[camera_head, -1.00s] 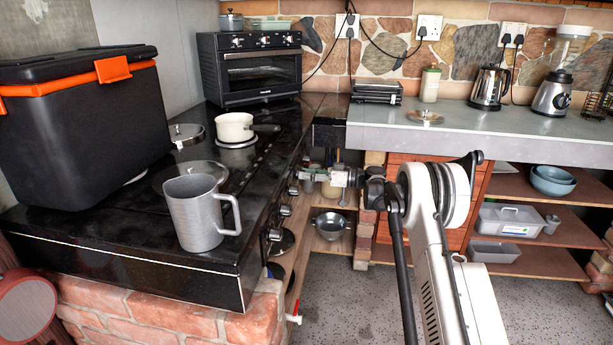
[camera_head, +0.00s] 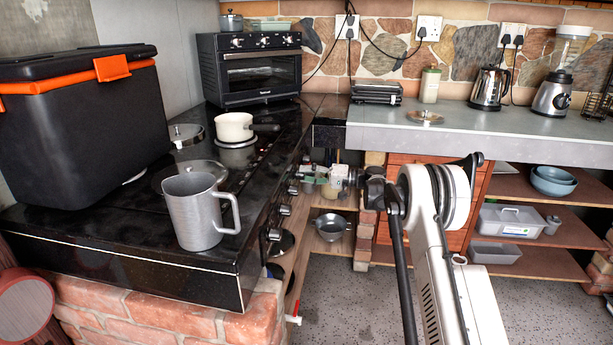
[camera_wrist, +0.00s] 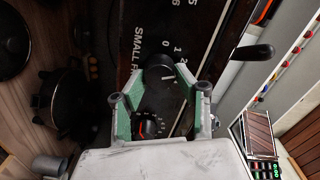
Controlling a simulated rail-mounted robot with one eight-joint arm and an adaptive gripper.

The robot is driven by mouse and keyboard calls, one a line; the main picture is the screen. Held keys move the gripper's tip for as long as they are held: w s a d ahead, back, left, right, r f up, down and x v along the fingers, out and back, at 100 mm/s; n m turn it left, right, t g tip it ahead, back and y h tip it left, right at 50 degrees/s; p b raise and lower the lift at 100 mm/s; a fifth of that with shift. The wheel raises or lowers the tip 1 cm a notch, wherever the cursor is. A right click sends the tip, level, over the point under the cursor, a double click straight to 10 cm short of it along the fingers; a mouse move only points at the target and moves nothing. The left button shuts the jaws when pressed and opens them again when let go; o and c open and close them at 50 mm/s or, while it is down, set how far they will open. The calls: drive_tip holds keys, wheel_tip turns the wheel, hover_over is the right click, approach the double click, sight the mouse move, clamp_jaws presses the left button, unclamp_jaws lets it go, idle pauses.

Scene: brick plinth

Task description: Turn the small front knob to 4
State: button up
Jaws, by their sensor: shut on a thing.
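The small front knob (camera_wrist: 158,74) is a dark round knob on the black stove panel, beside printed white "SMALL F" lettering and a number scale. A white mark shows near its lower right edge, close to the low numbers; the exact setting is hard to read. My gripper (camera_wrist: 160,70) has its green-and-grey fingers shut on the knob from both sides. In the head view my gripper (camera_head: 309,174) reaches left to the stove front, and the held knob is too small to make out there.
Another knob (camera_wrist: 152,126) with red marks sits between my finger bases. A grey mug (camera_head: 195,212) and a white saucepan (camera_head: 234,127) stand on the black stove top (camera_head: 110,225). Shelves with a metal colander (camera_head: 331,226) lie below the gripper. Floor to the right is clear.

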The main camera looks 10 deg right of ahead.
drive_tip(key=shift+f+m, duration=0.2)
drive_tip(key=shift+m, duration=4.8)
drive_tip(key=o, duration=1.1)
drive_tip(key=shift+o, duration=0.2)
drive_tip(key=shift+d, duration=0.1)
drive_tip(key=v, duration=1.2)
